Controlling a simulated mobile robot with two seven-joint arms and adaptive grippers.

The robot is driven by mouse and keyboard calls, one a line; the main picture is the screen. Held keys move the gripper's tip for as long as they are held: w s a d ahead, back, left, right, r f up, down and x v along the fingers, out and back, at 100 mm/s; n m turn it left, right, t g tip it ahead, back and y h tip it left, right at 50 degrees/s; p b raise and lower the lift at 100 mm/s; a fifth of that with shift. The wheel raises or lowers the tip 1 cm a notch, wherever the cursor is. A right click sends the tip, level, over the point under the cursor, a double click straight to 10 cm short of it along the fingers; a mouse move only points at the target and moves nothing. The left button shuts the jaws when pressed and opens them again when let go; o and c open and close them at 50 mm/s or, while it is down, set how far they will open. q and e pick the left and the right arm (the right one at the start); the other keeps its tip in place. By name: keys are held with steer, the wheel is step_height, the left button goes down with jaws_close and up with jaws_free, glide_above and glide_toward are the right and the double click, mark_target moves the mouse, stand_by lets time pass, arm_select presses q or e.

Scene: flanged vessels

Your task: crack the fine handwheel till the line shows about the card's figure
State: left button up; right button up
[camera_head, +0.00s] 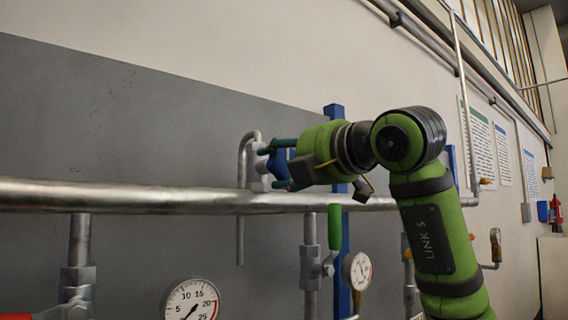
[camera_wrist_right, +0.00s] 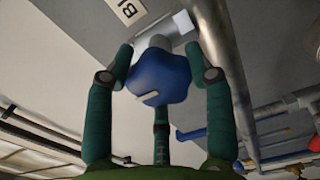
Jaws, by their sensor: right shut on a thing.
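The blue fine handwheel (camera_head: 277,163) sits on a small metal valve by the horizontal pipe. My right gripper (camera_head: 279,164) comes from the right and is shut on it. In the right wrist view the lobed blue handwheel (camera_wrist_right: 160,80) is between the fingers of my right gripper (camera_wrist_right: 162,72), with a pale mark on its face. A round dial gauge (camera_head: 190,300) is cut off by the bottom edge; its full reading cannot be made out. A smaller gauge (camera_head: 357,270) is right of it, too small to read. I cannot identify the card. My left gripper is out of view.
A thick metal pipe (camera_head: 150,198) runs across below the handwheel. A green lever handle (camera_head: 334,227) stands under it, near a blue upright post (camera_head: 334,112). Printed sheets (camera_head: 502,155) hang on the wall at right. A label (camera_wrist_right: 130,10) shows in the right wrist view.

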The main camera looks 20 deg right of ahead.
steer(key=shift+r, duration=0.1)
steer(key=o, duration=1.2)
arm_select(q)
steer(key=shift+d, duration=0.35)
arm_select(e)
steer(key=shift+w, duration=0.1)
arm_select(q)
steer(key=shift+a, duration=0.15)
arm_select(e)
steer(key=v, duration=1.2)
